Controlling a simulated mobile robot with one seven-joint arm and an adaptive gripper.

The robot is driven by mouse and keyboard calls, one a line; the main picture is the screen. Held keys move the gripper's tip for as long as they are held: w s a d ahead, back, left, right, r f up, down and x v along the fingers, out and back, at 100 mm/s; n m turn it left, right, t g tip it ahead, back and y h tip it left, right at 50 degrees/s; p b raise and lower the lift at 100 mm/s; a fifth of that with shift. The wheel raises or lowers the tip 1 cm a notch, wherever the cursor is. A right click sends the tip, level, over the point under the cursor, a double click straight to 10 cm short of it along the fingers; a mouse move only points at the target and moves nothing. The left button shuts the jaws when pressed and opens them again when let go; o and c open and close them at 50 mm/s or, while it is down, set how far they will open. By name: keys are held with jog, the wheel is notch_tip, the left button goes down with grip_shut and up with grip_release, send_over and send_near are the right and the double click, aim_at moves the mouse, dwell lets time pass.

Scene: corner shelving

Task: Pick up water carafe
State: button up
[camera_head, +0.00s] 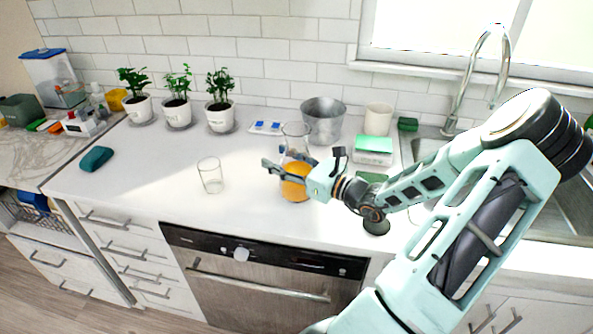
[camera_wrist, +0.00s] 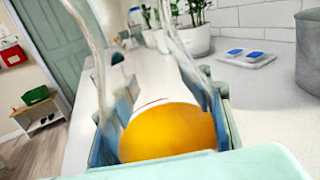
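The water carafe (camera_head: 296,188) is clear glass with a narrow neck and orange liquid in its round lower part. It stands upright on the white counter. My gripper (camera_head: 302,163) is at the carafe, with its fingers spread on either side of it. In the wrist view the orange part of the carafe (camera_wrist: 168,132) fills the space between the two fingertips (camera_wrist: 165,105). The glass runs close along both fingers, and I cannot tell whether they touch it. My gripper hides part of the carafe in the head view.
An empty drinking glass (camera_head: 210,176) stands left of the carafe. A metal bucket (camera_head: 322,122) is close behind, with a white cup (camera_head: 378,120) and a green-topped container (camera_head: 374,150) to the right. Potted plants (camera_head: 178,112) line the wall.

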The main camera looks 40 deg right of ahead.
aim_at(295, 143)
grip_shut()
dwell(0.3)
jog(key=shift+r, duration=0.2)
jog(key=s+r, duration=0.1)
jog(key=r, duration=0.2)
jog(key=s+a+r+p, duration=0.1)
jog(key=s+r, duration=0.1)
jog(key=r, duration=0.1)
jog(key=s+r, duration=0.1)
jog(key=r, duration=0.1)
jog(key=shift+s+a+r+p, duration=0.2)
jog(key=shift+s+r+p, duration=0.15)
jog(key=shift+s+r, duration=0.05)
jog(key=s+a+r+p, duration=0.1)
jog(key=s+r, duration=0.3)
jog(key=s, duration=0.4)
jog(key=shift+s+a, duration=0.3)
jog(key=shift+a, duration=0.5)
